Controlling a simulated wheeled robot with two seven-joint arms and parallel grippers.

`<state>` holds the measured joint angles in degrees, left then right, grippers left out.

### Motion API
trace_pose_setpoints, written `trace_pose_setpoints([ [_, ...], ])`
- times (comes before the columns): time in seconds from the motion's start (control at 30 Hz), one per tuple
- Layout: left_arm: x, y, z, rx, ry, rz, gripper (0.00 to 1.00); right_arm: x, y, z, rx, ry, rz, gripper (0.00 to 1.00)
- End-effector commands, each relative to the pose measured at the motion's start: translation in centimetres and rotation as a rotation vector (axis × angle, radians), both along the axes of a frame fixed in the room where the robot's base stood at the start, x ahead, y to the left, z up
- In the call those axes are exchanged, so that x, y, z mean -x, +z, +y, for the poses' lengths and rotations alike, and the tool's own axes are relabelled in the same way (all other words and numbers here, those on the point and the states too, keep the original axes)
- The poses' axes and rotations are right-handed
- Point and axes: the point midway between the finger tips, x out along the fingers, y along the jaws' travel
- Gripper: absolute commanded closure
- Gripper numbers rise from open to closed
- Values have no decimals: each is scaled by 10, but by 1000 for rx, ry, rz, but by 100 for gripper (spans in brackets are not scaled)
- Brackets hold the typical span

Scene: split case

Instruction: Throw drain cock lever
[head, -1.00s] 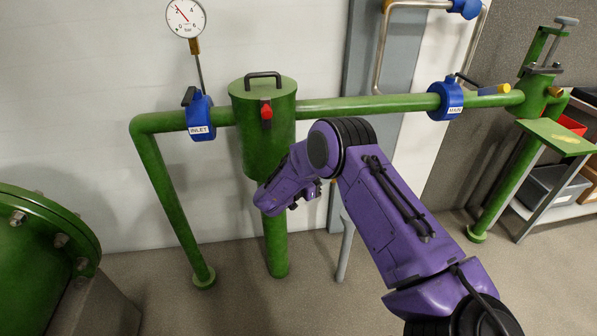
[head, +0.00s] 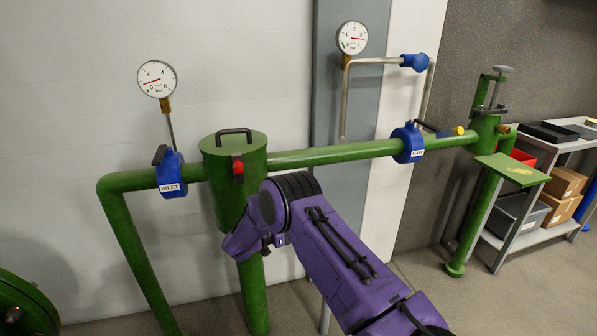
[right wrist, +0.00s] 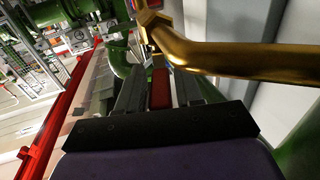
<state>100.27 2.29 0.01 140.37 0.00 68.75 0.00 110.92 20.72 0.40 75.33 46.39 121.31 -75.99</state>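The drain cock shows in the right wrist view as brass pipework (right wrist: 235,57) with a red lever grip (right wrist: 160,92) below its joint. The dark fingers of my right gripper (right wrist: 160,97) lie on either side of the red grip. A light strip shows along its right side, so I cannot tell whether they press on it. In the head view my right gripper (head: 240,243) is at the lower part of the green vessel (head: 230,195), and my wrist and arm hide the cock there. My left gripper is in neither view.
A red fitting (head: 238,168) sits on the vessel's front. Blue INLET (head: 171,176) and MAIN (head: 408,143) valves sit on the green pipe. Two gauges (head: 157,79) (head: 352,38) stand above. A shelf (head: 540,235) with bins and boxes is at the right.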

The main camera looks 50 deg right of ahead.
Motion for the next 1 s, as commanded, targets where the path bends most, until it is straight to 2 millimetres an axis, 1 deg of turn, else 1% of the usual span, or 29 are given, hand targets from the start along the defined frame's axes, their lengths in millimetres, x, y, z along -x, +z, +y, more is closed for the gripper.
trace_pose_setpoints([
  [0.27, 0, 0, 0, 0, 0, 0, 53, -1, 0, 1, -1, 2, 0, 53],
  [0.37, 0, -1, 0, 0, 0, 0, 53, -4, 0, 6, -1, 4, -1, 53],
  [0.47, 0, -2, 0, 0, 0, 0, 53, -11, -1, 23, 0, 6, -2, 53],
  [0.6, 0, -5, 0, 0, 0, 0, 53, -24, -1, 55, 1, 7, -2, 53],
  [0.73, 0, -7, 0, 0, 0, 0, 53, -34, -1, 80, 0, 6, -1, 53],
  [0.83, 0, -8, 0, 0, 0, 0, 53, -39, -1, 93, 0, 3, -1, 53],
  [1.0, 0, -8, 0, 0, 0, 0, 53, -41, -1, 99, -1, 1, 0, 53],
])
